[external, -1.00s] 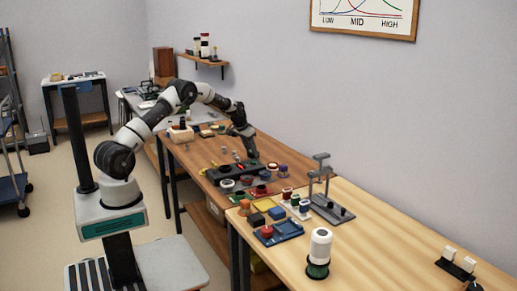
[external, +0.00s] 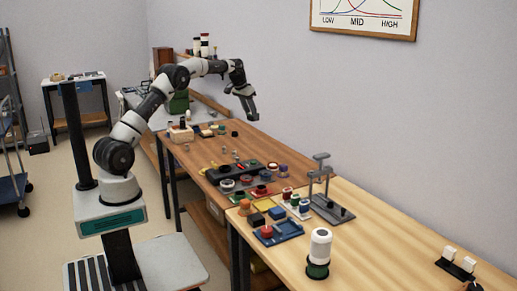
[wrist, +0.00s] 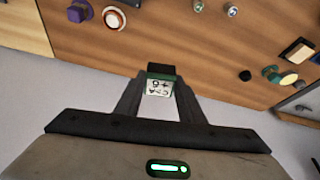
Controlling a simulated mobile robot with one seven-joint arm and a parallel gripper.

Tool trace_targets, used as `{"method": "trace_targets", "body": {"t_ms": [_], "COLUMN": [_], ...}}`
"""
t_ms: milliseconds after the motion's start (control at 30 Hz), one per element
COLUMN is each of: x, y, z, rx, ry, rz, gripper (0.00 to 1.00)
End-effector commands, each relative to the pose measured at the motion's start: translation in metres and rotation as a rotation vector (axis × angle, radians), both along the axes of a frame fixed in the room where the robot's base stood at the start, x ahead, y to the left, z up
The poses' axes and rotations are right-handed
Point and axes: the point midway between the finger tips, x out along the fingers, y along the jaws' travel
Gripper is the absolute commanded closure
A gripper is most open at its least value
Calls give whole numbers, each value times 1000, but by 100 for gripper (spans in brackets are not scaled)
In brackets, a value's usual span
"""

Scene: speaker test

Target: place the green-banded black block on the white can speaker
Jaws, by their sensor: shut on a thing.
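My gripper (wrist: 160,88) is shut on the green-banded black block (wrist: 161,70). The wrist view shows the block's black end, green band and a pale lettered face between the fingers. In the external view my gripper (external: 253,115) is raised above the far part of the brown table, clear of it; the block is too small to make out there. A white can-shaped object (external: 320,243) with a dark green and black lower part, which looks like the white can speaker, stands upright on the light wood table at the front. My gripper is well behind and above it.
A long black tray (external: 234,172) and several small parts lie on the brown table (external: 200,151). A blue tray (external: 279,233), coloured pieces and a grey stand (external: 322,190) are on the light table. Bare wood lies right of the white can.

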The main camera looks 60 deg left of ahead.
Motion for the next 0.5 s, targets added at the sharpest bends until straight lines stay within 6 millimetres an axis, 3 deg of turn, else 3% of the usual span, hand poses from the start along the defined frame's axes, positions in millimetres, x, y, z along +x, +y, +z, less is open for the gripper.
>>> {"method": "trace_targets", "body": {"t_ms": [33,100,200,500], "x": [1,1,1,0], "y": [1,1,1,0], "z": [21,44,63,93], "rx": [2,2,1,0], "ry": [-5,-4,-1,1], "rz": [-1,-1,0,-1], "gripper": [87,87,87,87]}}
